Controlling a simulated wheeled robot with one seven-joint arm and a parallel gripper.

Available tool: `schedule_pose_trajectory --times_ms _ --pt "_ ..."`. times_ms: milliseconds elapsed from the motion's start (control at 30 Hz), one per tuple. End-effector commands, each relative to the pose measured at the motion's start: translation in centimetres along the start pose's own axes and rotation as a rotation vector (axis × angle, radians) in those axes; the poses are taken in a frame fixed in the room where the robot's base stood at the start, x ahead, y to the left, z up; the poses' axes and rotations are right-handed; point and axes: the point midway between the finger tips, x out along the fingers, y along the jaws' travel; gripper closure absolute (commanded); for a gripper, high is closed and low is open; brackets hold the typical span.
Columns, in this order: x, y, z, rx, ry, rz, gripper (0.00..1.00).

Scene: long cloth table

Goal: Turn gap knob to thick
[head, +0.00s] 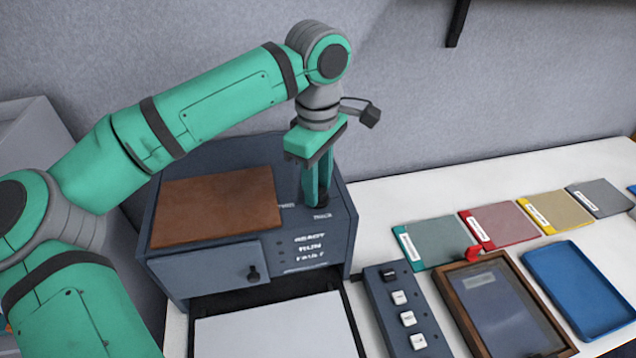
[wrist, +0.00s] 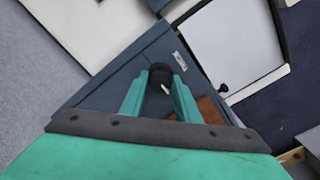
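The gap knob (wrist: 160,73) is black and round with a white pointer mark, and it sits on the dark blue machine (head: 225,240). In the wrist view its pointer slants toward the lower right. A printed label (wrist: 180,60) lies up and right of it. My gripper (wrist: 161,78) points down over the machine's right part, with its green fingertips on either side of the knob. I cannot tell whether they press on it. In the head view my gripper (head: 318,200) hides the knob; a THICK label (head: 321,216) shows just below the fingers.
A brown panel (head: 215,208) lies on the machine's top, left of my gripper. A pale tray (head: 280,330) sits in the machine's open front. A button box (head: 385,300), a wood-framed screen (head: 505,310), a blue tray (head: 580,290) and several colored sample cards stand to the right.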

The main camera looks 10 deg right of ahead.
Motion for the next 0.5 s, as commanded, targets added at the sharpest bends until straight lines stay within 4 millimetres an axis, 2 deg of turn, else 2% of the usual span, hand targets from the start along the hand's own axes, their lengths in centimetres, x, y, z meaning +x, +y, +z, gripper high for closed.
schedule_pose_trajectory --times_ms 267,500 --pt "-0.04 -0.11 0.02 -0.031 0.000 -0.002 0.93" --pt "-0.06 -0.14 -0.10 -0.162 0.001 -0.001 0.93"
